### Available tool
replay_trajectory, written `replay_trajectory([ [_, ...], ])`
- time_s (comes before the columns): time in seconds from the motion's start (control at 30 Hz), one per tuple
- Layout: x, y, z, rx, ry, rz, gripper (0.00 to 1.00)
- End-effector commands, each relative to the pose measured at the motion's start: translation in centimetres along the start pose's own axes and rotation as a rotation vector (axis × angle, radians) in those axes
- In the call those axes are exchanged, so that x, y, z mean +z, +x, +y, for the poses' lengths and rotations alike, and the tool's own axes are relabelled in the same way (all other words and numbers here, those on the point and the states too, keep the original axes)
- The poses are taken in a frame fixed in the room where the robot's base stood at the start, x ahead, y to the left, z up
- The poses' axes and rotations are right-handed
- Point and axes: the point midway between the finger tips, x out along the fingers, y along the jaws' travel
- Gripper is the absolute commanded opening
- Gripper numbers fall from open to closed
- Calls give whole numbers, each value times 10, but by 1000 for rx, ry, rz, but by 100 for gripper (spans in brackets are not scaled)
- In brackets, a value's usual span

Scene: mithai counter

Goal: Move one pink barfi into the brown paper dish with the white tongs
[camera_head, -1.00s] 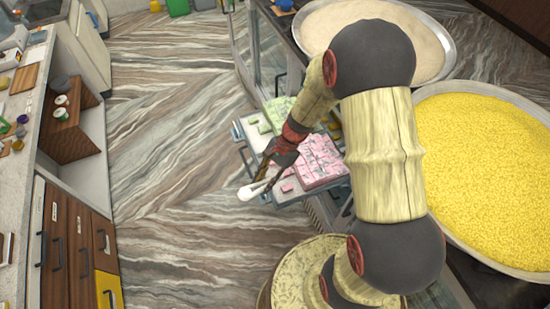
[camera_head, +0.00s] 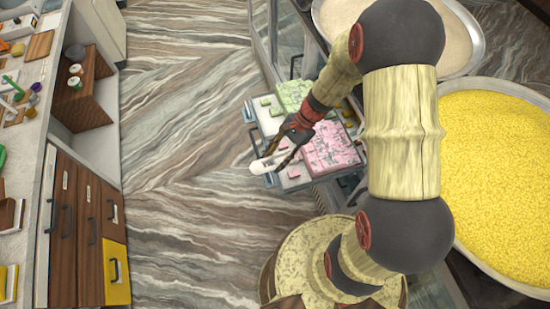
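Pink barfi (camera_head: 333,146) lies in a block of several pieces on a tray (camera_head: 316,178) at the pulled-out shelf of the display case, right of the middle. My gripper (camera_head: 284,145) is over the left side of this tray. It is shut on the white tongs (camera_head: 264,166), whose pale ends point down and left, past the tray's left edge. The picture is too small to tell whether a piece sits between the tong tips. I cannot make out the brown paper dish.
Green barfi (camera_head: 293,95) lies behind the pink block. Large pans of yellow grains (camera_head: 500,170) and pale grains (camera_head: 440,35) stand at the right. A counter (camera_head: 38,130) with drawers and small items runs along the left. Open marbled floor (camera_head: 185,130) lies between.

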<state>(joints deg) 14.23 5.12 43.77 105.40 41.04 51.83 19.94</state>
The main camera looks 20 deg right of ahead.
Motion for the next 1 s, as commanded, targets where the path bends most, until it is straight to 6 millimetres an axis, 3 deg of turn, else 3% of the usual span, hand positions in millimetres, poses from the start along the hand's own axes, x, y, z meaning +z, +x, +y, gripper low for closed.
replay_trajectory([
  [1.0, 2, 1, 8, 10, 107, 2, 36],
])
